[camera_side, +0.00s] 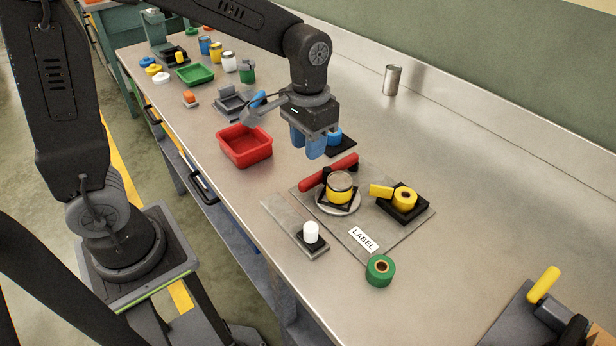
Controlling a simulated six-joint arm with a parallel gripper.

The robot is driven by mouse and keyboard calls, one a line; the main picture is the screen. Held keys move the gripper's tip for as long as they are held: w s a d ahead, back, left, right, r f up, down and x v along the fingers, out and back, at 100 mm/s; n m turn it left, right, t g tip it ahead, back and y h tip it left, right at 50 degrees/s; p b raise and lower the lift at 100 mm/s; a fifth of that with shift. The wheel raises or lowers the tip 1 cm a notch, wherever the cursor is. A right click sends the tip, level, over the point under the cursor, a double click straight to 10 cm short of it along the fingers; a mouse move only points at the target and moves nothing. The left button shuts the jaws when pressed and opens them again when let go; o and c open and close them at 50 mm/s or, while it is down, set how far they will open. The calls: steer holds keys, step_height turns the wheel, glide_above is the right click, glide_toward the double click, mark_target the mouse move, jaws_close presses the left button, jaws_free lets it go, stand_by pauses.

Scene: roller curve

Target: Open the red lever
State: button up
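The red lever (329,173) is a long red bar at the back left of a grey plate. It lies slantwise on black supports, beside a yellow can (340,190) that stands on a round pale disc. My gripper (308,146), with blue fingers, points down above the bench, behind the lever in the picture and apart from it. Nothing shows between the fingers, but they overlap from this side and their gap is unclear.
A red tray (245,146) stands left of my gripper. On the plate are a yellow tape roll (404,197) in a black holder and a label (363,239). A white knob (311,232) and a green roll (380,270) are in front. The bench's right side is mostly clear.

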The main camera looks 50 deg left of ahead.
mark_target(308, 179)
step_height(308, 179, down, 9)
steer(key=shift+f, duration=0.1)
steer(key=shift+c, duration=0.2)
jaws_close()
stand_by(0.3)
